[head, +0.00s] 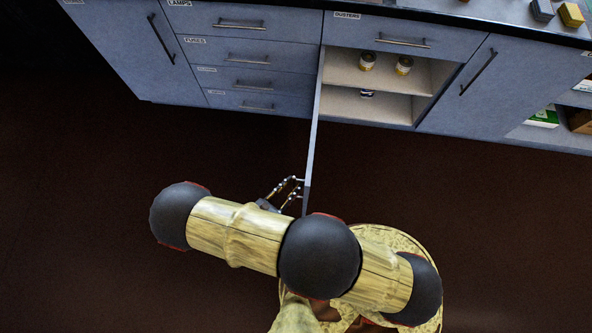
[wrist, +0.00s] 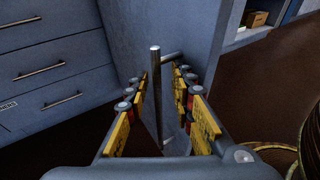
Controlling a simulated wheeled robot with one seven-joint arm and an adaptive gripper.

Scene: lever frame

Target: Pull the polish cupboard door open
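The cupboard door (head: 314,140) under the dusters drawer stands wide open, jutting out from the cabinet front roughly square to it; I read no polish label on it. In the wrist view the blue-grey door panel (wrist: 185,35) is behind and right of the fingers. Its metal bar handle (wrist: 156,85) stands between the two fingers of my gripper (wrist: 160,80). The fingers are apart, with a gap showing on each side of the bar. In the head view my gripper (head: 290,190) is at the left face of the door near its free edge.
The opened cupboard (head: 340,75) has a shelf with two tins (head: 367,61) and a small item below. Drawers (head: 245,52) lie left, a closed door (head: 475,80) right. Open shelves stand far right. The dark floor (head: 120,240) is clear.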

